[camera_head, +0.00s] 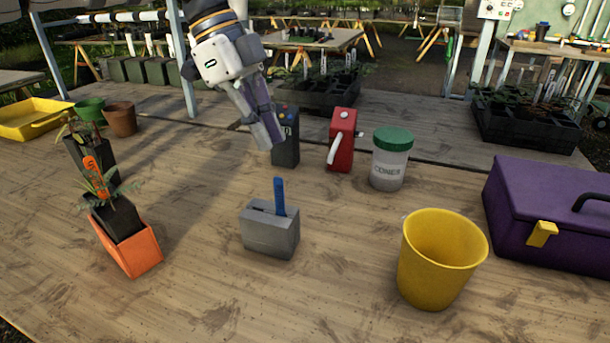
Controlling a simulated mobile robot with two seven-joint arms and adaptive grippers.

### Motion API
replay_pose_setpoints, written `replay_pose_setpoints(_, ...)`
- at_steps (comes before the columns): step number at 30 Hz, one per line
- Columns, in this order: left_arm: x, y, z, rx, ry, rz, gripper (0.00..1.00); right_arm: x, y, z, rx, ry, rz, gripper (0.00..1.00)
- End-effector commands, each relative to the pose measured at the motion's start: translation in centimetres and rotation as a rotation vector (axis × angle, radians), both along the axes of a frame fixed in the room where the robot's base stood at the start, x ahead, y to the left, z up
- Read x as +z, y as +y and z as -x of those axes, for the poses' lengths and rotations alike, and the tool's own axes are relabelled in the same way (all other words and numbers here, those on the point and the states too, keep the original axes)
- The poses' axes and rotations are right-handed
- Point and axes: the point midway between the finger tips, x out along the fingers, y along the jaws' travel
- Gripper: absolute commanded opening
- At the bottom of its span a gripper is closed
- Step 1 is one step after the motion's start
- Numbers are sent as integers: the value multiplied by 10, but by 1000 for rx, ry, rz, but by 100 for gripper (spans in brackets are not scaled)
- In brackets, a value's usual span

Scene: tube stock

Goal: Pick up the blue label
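The blue label (279,196) stands upright in the top of a grey block holder (270,236) in the middle of the wooden table; its lower end is hidden in the block. My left gripper (262,137) hangs above and behind the label, pointing down, apart from it. Its fingers overlap in this view, so I cannot tell how far apart they are. I see nothing held in it. My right gripper is not in view.
A yellow bucket (428,277) stands at front right, with a purple toolbox (540,205) beyond it. A white jar with green lid (390,170), a red device (341,140) and a dark device (286,150) stand behind. An orange pot (137,252) holds plants at left.

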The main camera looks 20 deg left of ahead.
Motion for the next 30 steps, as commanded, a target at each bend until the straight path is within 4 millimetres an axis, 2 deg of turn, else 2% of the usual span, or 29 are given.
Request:
replay_pose_setpoints(2,-4,-2,1,-3,1,0,7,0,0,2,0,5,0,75)
replay_pose_setpoints(9,-53,-21,0,-1,4,1,7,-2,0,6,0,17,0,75)
replay_pose_setpoints(14,-71,-28,0,-2,4,1,7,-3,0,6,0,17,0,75)
replay_pose_setpoints(20,-107,-39,1,-1,3,0,7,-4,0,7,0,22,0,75)
replay_pose_setpoints(28,-112,-42,0,1,-4,0,7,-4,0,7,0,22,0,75)
replay_pose_setpoints(30,-112,-42,0,0,-3,0,0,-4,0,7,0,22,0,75)
